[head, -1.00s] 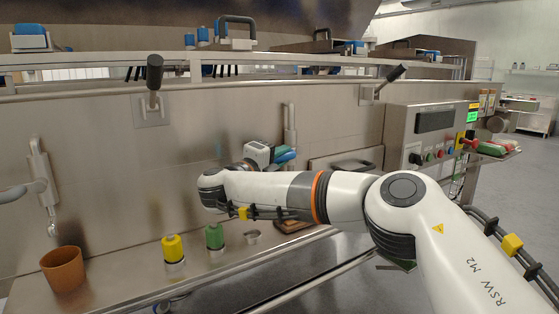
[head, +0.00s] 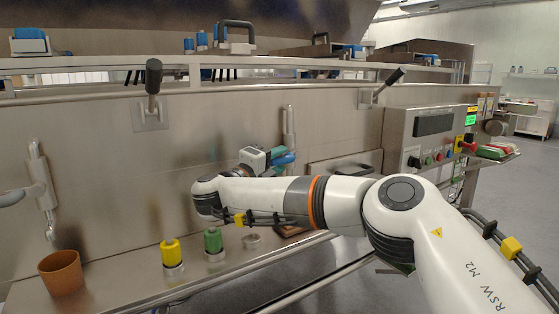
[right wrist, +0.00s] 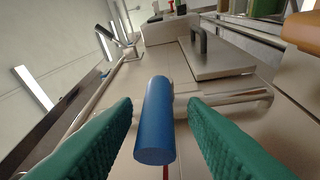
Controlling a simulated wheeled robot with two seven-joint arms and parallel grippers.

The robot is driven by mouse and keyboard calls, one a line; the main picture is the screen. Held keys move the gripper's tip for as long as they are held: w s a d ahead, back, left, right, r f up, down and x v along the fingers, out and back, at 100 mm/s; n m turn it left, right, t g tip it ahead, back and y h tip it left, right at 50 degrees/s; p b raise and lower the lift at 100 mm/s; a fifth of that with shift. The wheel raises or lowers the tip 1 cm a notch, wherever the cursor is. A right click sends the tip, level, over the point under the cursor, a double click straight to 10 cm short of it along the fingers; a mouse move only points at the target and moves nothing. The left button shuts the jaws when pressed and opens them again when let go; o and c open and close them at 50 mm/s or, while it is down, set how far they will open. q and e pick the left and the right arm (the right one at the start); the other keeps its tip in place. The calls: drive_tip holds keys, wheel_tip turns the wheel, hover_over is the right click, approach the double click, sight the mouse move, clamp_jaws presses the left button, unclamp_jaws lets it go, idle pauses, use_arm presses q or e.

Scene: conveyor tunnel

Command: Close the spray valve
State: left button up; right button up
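The blue cylindrical handle (right wrist: 154,122) of the valve stands out from a steel pipe (right wrist: 235,98) in the right wrist view. My right gripper (right wrist: 158,104) is open, with a green ribbed finger on each side of the handle. A gap shows between the handle and each finger, so I see no contact. In the head view the blue handle (head: 283,159) shows small beside the teal fingers of my right gripper (head: 279,153), below a vertical steel pipe (head: 289,125). The wrist partly hides the valve body there. My left gripper is not in view.
A control box (head: 430,140) with buttons is at the right. A black-gripped lever (head: 153,78) juts from the wall panel.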

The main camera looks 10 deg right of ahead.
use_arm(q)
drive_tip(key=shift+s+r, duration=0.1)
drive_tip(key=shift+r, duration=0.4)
use_arm(e)
drive_tip(key=r+v, duration=0.1)
drive_tip(key=v, duration=0.9)
drive_tip(key=shift+s+a+f, duration=0.3)
drive_tip(key=shift+f, duration=0.15)
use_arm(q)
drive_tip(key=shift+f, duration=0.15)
